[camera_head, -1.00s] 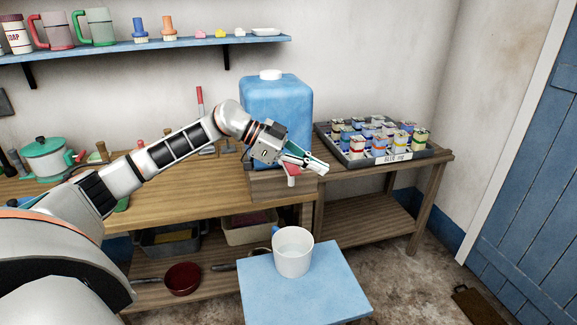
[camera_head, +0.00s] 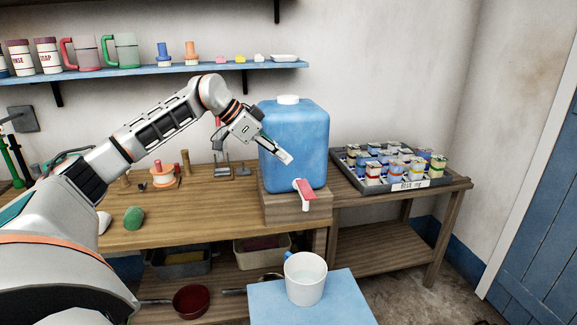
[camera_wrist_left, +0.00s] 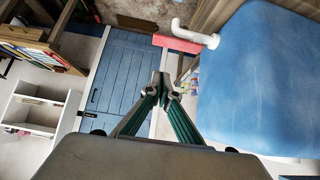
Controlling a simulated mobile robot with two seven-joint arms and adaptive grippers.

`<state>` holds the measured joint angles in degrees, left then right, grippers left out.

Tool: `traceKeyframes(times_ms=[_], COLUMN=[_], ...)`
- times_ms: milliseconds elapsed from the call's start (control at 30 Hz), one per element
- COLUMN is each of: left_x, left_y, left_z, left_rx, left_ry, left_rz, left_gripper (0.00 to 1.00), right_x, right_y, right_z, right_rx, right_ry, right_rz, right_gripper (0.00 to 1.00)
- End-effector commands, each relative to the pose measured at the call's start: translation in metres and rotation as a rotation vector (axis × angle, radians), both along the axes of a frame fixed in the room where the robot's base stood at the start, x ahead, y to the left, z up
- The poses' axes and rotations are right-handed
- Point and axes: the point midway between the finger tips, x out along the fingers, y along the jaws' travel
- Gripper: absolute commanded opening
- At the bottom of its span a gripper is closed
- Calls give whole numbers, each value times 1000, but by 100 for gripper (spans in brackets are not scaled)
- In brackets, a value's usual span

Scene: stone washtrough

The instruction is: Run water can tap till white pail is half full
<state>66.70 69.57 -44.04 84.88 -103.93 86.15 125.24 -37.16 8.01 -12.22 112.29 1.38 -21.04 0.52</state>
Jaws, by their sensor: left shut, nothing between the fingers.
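The blue water can (camera_head: 293,135) stands on a wooden block on the bench. Its tap has a white spout (camera_head: 296,184) and a red lever (camera_head: 306,190); the lever also shows in the left wrist view (camera_wrist_left: 178,43). The white pail (camera_head: 305,284), with a blue handle at its rim, stands below the tap on a blue stand; no stream falls into it. I cannot tell its water level. My left gripper (camera_head: 286,157) is shut and empty, in front of the can, above and left of the tap, apart from the lever. My right gripper is not in view.
A tray (camera_head: 409,185) of small tins sits right of the can. The blue stand (camera_head: 345,301) is below in front. A wall shelf (camera_head: 180,70) with mugs runs above the bench. A green lump (camera_head: 134,217) lies on the bench at left. A blue door is at far right.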

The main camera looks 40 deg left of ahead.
Motion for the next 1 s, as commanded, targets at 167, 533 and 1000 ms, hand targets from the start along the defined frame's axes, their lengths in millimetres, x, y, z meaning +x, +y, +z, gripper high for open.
traceKeyframes(times_ms=[167,533,1000], left_x=[18,45,45], left_y=[-17,-39,-39], left_z=[-25,-79,-99], left_rx=[-2,0,-1], left_ry=[3,4,-1], left_rz=[-4,0,-1], left_gripper=[0,0,0], right_x=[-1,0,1], right_y=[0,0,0], right_z=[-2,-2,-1], right_rx=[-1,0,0], right_ry=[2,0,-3], right_rz=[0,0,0], right_gripper=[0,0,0])
